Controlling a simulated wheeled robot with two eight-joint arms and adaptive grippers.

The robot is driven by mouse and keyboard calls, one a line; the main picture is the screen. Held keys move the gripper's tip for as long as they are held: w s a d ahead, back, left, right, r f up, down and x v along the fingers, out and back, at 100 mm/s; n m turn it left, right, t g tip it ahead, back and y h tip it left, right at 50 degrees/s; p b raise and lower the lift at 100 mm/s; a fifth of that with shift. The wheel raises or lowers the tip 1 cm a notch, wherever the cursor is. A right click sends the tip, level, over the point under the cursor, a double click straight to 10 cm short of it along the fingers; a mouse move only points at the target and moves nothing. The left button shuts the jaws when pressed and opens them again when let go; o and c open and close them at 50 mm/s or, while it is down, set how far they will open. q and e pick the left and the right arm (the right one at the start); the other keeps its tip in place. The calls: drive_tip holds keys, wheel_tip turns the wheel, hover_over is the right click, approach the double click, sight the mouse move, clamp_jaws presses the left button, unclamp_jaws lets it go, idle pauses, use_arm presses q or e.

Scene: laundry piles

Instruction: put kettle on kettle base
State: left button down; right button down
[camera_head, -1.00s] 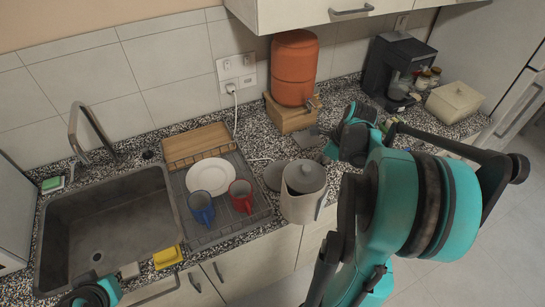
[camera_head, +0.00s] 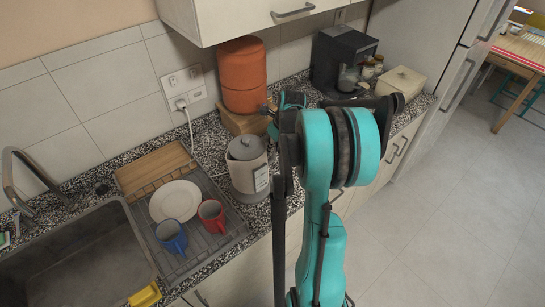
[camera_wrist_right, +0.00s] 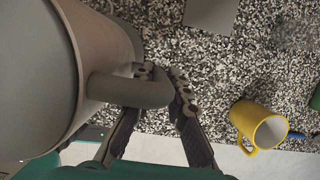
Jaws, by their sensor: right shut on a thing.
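The grey kettle (camera_head: 248,172) is upright at the counter, just right of the dish rack. In the right wrist view the kettle (camera_wrist_right: 55,60) fills the left side, with its handle (camera_wrist_right: 125,90) towards the middle. My right gripper (camera_wrist_right: 163,80) is shut on the handle, one finger on each side. In the head view my right arm hides most of this grip. The kettle base is not visible now; the kettle stands over or in front of where it showed. I cannot tell whether the kettle touches it. My left gripper is not in view.
The dish rack (camera_head: 215,247) holds a white plate (camera_head: 175,201), a blue mug (camera_head: 171,236) and a red mug (camera_head: 211,214). An orange dispenser (camera_head: 242,75) stands behind the kettle. A yellow mug (camera_wrist_right: 250,122) is on the counter. A coffee machine (camera_head: 340,58) stands farther right.

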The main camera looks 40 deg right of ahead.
sight(273, 155)
drive_tip(key=shift+w+f, duration=0.3)
drive_tip(key=shift+f+b, duration=0.5)
drive_tip(key=shift+f, duration=1.35)
drive_tip(key=shift+f, duration=0.1)
drive_tip(key=c, duration=1.5)
unclamp_jaws()
drive_tip(key=shift+s, duration=0.1)
